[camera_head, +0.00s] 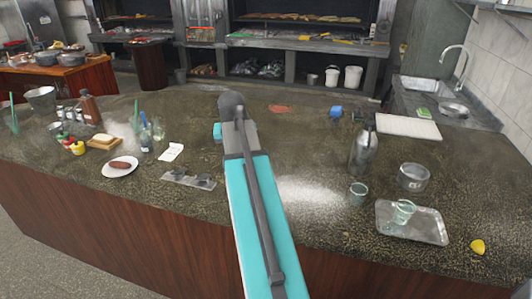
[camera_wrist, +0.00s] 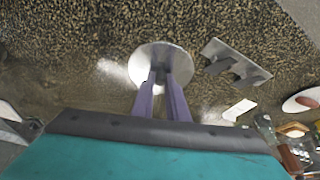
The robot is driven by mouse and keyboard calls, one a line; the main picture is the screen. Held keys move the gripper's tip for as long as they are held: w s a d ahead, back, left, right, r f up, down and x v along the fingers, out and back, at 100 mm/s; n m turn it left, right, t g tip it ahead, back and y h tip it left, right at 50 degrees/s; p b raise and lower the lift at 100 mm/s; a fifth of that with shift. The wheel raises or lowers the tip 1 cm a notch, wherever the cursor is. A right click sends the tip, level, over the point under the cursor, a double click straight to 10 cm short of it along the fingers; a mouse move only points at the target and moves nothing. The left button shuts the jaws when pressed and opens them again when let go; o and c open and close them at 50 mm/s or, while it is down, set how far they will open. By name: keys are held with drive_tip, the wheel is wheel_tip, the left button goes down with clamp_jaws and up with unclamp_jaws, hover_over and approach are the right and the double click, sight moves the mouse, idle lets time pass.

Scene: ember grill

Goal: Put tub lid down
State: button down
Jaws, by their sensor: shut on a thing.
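The tub lid is a round, pale metallic disc (camera_wrist: 175,52) in the wrist view, seen from above. My gripper (camera_wrist: 160,76) has its two purple-grey fingers close together at the middle of the disc, shut on it. Counter surface shows all around the disc, but I cannot tell how high it is above the counter or whether it touches. In the head view my arm hides the gripper and the lid. A round metal tub-like container (camera_head: 413,177) stands uncovered on the right of the counter; I cannot tell whether the lid belongs to it.
A flat metal plate with two dark upright pieces (camera_wrist: 237,64) lies close to the disc. A white card (camera_head: 171,152) and a sausage plate (camera_head: 120,166) are left of my arm. A metal bottle (camera_head: 363,150) and tray (camera_head: 428,228) stand right. Counter between is mostly clear.

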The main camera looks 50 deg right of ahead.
drive_tip(key=w+a+n+y, duration=0.1)
drive_tip(key=w+a+n, duration=0.2)
drive_tip(key=a, duration=1)
drive_tip(key=w+a+n+t+y, duration=0.1)
drive_tip(key=w+a+n, duration=0.2)
drive_tip(key=a, duration=1)
drive_tip(key=w+a+n+y, duration=0.1)
drive_tip(key=w+a+n, duration=0.2)
drive_tip(key=a, duration=1)
drive_tip(key=shift+w+f+t+b, duration=0.15)
drive_tip(key=shift+w+t+b, duration=0.25)
drive_tip(key=shift+w, duration=0.8)
